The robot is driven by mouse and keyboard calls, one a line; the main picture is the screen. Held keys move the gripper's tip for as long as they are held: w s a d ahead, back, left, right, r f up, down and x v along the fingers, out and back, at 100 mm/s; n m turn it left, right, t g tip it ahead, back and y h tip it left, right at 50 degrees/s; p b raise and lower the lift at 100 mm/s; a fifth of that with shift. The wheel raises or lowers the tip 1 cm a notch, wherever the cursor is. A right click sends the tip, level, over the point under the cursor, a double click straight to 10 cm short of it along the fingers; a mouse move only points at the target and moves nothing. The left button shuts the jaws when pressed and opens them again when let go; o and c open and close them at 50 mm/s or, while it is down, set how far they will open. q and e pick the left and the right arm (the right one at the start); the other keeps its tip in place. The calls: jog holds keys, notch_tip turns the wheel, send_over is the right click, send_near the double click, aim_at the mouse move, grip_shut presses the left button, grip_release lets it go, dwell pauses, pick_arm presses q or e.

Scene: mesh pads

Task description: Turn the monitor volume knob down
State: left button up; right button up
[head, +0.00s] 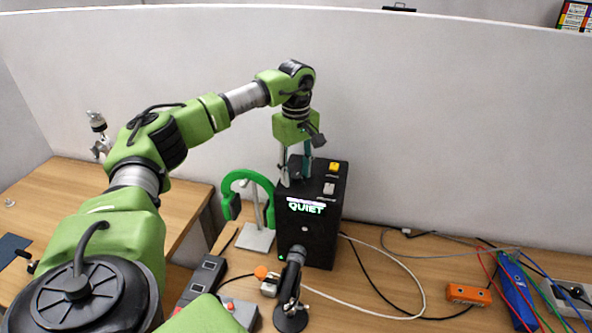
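The monitor is a black upright box (322,232) on the desk, with a lit "QUIET" display on its front. Its top carries a yellow button (333,166) and a pale switch (328,188). My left gripper (296,178) points down at the left part of the box top. Its two fingers stand apart, one on each side of a dark patch. The volume knob cannot be made out clearly; the fingers cover that part of the top. Contact with a knob cannot be told. My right gripper is not in view.
A green headset on a stand (256,238) is left of the box. A black microphone (291,285) stands in front. Cables, an orange box (469,294) and a blue case (517,293) lie to the right. A grey partition (440,120) rises behind.

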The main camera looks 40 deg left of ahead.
pick_arm(q)
grip_shut()
